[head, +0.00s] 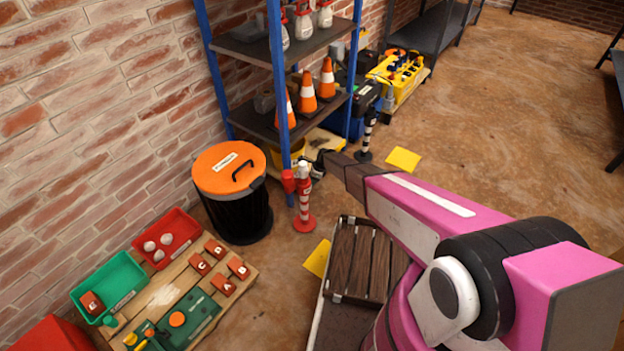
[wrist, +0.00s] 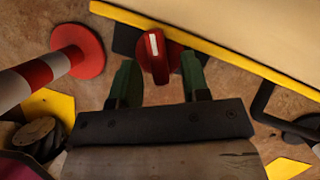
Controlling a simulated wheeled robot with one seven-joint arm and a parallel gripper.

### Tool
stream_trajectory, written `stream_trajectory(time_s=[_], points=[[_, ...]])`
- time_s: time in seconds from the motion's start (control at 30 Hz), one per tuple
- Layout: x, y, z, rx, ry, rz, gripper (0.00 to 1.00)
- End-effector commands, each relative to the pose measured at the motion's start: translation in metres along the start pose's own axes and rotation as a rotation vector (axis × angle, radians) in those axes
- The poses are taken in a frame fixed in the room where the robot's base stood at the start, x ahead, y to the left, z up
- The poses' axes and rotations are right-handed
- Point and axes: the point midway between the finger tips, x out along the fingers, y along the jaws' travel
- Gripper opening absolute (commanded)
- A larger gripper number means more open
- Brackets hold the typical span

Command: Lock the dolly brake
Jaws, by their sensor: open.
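A red brake lever or knob (wrist: 155,52) with a white line sits on a dark plate beside the yellow edge (wrist: 215,45) of a pale platform, which looks like the dolly. My gripper (wrist: 159,68) is open, its green fingers one on each side of the red knob, with visible gaps. I cannot tell how deep the fingers reach around it. In the head view my gripper (head: 320,163) is small and low beside the blue shelf post, near a pale platform (head: 321,144). The knob is not clear there.
A red-and-white post (head: 305,205) stands close by; it also shows in the wrist view (wrist: 35,78). A black bin with an orange lid (head: 230,170) stands left of the shelf (head: 290,125). A dark bent bar (wrist: 265,105) is right of my fingers. Open floor lies right.

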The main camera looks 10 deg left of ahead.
Motion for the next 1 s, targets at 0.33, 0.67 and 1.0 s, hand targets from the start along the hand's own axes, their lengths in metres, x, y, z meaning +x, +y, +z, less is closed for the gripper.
stream_trajectory(time_s=[0.33, 0.67, 1.0], points=[[-0.0002, 0.0001, -0.0001, 0.000, 0.000, 0.000, 0.00], [-0.0002, -0.0009, -0.0001, -0.022, 0.000, 0.008, 0.00], [0.0000, -0.0052, 0.0003, -0.199, 0.001, 0.082, 0.00]])
